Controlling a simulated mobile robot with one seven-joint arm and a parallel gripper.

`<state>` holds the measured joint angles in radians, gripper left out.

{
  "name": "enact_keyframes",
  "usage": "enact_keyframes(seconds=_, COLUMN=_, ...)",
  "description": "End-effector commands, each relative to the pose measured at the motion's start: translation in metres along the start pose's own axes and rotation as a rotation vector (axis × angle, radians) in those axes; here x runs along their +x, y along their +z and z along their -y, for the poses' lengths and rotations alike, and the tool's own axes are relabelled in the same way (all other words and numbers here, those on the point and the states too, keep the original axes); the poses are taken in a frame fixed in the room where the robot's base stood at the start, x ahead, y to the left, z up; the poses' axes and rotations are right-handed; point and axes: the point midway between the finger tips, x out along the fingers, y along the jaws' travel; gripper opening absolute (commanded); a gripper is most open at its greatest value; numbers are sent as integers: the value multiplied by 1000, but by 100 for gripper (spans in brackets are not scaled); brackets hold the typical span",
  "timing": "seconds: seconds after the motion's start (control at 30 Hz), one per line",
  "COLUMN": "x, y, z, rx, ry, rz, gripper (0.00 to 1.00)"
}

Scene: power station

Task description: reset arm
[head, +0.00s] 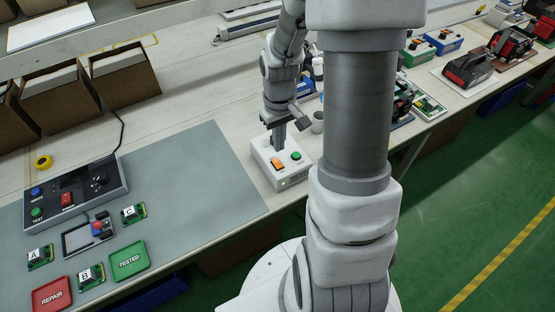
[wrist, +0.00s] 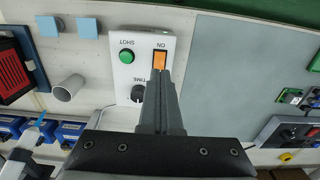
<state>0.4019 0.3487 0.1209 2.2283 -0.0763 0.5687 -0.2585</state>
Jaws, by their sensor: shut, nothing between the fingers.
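My gripper (head: 279,138) is shut and empty, pointing down just above a white control box (head: 266,178) at the bench's front edge. The box has an orange switch (head: 278,164) and a green button (head: 296,156). In the wrist view the closed fingers (wrist: 162,78) reach over the box, with their tips at the lower end of the orange switch (wrist: 160,60) marked ON. The green button (wrist: 127,57) marked SHOT and a black TIME knob (wrist: 138,93) lie to the left of the fingers. I cannot tell whether the tips touch the switch.
A grey mat (head: 205,165) left of the box holds a test console (head: 75,192), several circuit boards, a red REPAIR tray (head: 53,295) and a green TESTED tray (head: 128,261). A grey cup (head: 318,122) stands close behind the box. Cardboard bins (head: 125,75) line the back left.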

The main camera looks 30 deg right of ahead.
Motion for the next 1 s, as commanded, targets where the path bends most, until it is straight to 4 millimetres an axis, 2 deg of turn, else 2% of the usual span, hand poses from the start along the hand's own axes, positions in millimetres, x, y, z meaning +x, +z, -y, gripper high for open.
enact_keyframes(seconds=0.33, x=-1, y=0, z=0, rx=0, ry=1, rz=-2, gripper=0)
enact_keyframes(seconds=0.47, x=-16, y=0, z=4, rx=0, ry=14, rz=-22, gripper=0)
enact_keyframes(seconds=0.73, x=-90, y=10, z=30, rx=5, ry=64, rz=-133, gripper=0)
enact_keyframes(seconds=1.0, x=-156, y=40, z=62, rx=18, ry=79, rz=-261, gripper=0)
